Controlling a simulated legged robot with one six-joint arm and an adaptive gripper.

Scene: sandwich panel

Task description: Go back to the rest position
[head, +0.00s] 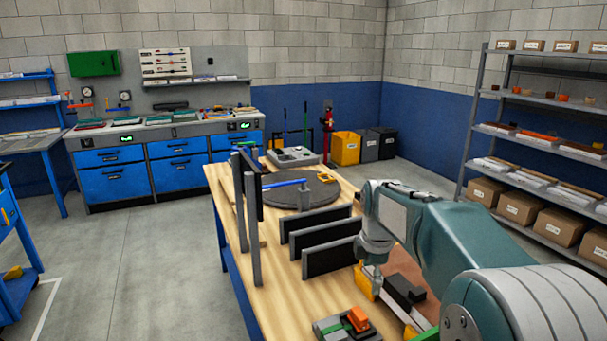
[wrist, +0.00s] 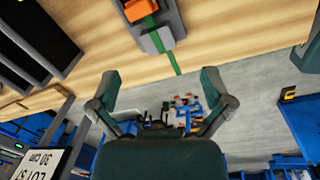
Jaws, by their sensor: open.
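My gripper (wrist: 158,84) is open in the wrist view, with its two grey-green fingers spread apart and nothing between them. In the head view my arm reaches in from the lower right, over the right side of the wooden workbench (head: 282,290). Its wrist points down near a small yellow piece (head: 364,283); I cannot tell whether they touch. Several dark panels (head: 325,243) stand on edge in a row left of my wrist. The wrist view shows the bench edge beyond the fingers and an orange block (wrist: 147,9) on a grey base with a green strip.
Upright posts with a dark panel (head: 254,200) rise at the bench's left side. A dark round disc (head: 305,193) with a blue-handled tool lies behind. Shelving with boxes (head: 521,208) stands at the right. Blue cabinets (head: 113,180) line the back wall. The left floor is open.

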